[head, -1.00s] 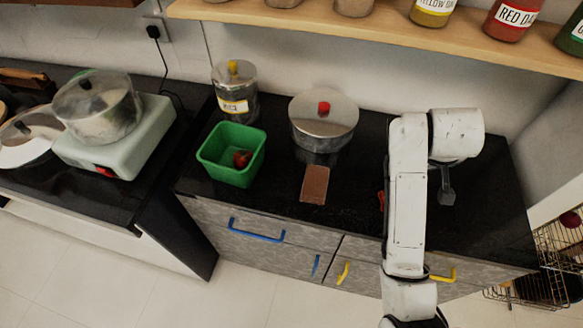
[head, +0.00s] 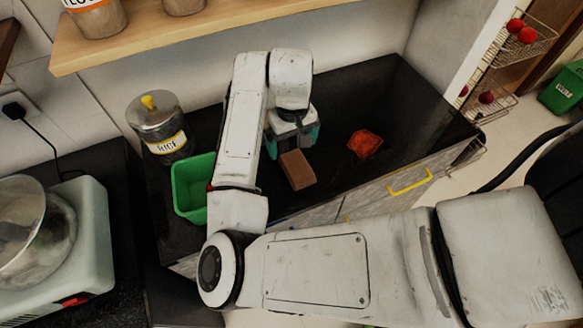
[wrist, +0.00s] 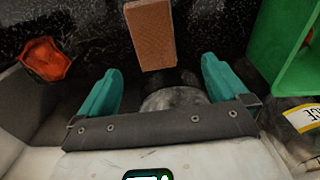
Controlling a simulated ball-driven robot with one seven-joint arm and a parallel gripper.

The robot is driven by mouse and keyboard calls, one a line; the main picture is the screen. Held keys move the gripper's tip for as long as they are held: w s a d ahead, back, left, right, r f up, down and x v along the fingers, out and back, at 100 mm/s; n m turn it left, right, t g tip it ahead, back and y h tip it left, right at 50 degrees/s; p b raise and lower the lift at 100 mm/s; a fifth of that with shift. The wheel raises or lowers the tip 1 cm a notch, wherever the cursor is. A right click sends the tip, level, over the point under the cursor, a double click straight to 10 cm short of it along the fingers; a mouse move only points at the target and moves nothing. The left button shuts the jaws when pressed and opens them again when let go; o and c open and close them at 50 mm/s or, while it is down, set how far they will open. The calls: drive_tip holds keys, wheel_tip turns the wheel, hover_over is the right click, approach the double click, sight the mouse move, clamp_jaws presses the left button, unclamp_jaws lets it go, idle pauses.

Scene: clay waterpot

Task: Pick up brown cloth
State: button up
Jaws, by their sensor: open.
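A flat brown rectangular piece, which looks like the brown cloth (head: 297,169), lies on the black counter, just in front of my gripper (head: 291,142) in the head view. In the wrist view the brown cloth (wrist: 151,36) lies beyond the fingertips, roughly in line with the gap between them. My gripper (wrist: 162,66) is open there, its two teal fingers apart with no cloth between them. Part of a grey metal pot (wrist: 174,92) shows between the fingers. In the head view my arm hides this pot.
A crumpled orange-red item (head: 365,144) lies right of the cloth. A green bin (head: 190,190) and a jar labelled rice (head: 161,128) stand left, the bin partly behind my arm. A wooden shelf (head: 230,22) hangs above. The counter (head: 425,110) is clear at the right.

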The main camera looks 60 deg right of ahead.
sight(295, 162)
wheel_tip(295, 162, down, 3)
drive_tip(key=shift+f, duration=0.15)
drive_tip(key=shift+s+d+f+p, duration=0.1)
drive_tip(key=shift+f+p, duration=0.05)
drive_tip(key=shift+f, duration=0.75)
drive_tip(key=shift+s+d+f+p, duration=0.1)
drive_tip(key=shift+d+f+p, duration=0.1)
drive_tip(key=shift+f, duration=0.75)
drive_tip(key=shift+s+d+f+p, duration=0.1)
drive_tip(key=shift+f+p, duration=0.05)
drive_tip(key=shift+f, duration=0.75)
drive_tip(key=c, duration=1)
